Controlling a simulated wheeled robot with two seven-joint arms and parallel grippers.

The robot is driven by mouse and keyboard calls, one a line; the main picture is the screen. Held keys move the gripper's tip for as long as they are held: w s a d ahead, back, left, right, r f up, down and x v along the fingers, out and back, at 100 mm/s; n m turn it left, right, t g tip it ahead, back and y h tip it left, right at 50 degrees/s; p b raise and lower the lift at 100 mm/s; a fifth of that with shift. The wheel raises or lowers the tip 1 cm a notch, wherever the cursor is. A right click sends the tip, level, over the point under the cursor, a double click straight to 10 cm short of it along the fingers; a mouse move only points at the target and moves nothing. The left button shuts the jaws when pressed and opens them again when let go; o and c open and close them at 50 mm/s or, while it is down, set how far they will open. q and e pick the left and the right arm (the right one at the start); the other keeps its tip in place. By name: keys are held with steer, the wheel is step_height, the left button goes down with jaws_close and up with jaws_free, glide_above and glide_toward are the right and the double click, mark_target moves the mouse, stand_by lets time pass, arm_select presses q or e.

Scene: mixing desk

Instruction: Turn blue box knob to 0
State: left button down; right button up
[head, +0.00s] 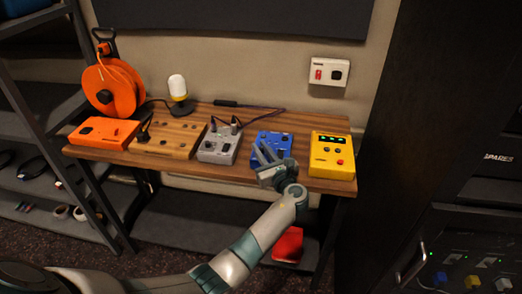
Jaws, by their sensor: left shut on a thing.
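The blue box (281,138) sits on the wooden desk (196,108), between a grey box and a yellow box. My left gripper (264,150) is at the front left of the blue box, reaching over its top face. It is shut on the blue box knob, which its fingers hide. The knob's pointer and the 0 mark cannot be made out. My right gripper is not in view.
The grey box (218,145) with plugged cables stands close on the left, and the yellow box (332,155) on the right. An orange box (104,132), a wooden panel (168,136) and a lamp (178,87) are further left.

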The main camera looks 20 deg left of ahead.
arm_select(q)
steer(key=c, duration=1.7)
jaws_free()
steer(key=shift+o, duration=0.2)
steer(key=shift+d, duration=0.15)
steer(key=shift+s+d+p, duration=0.4)
steer(key=shift+s+p, duration=0.05)
steer(key=p+v, duration=0.5)
steer(key=v, duration=1.1)
steer(key=shift+f, duration=0.1)
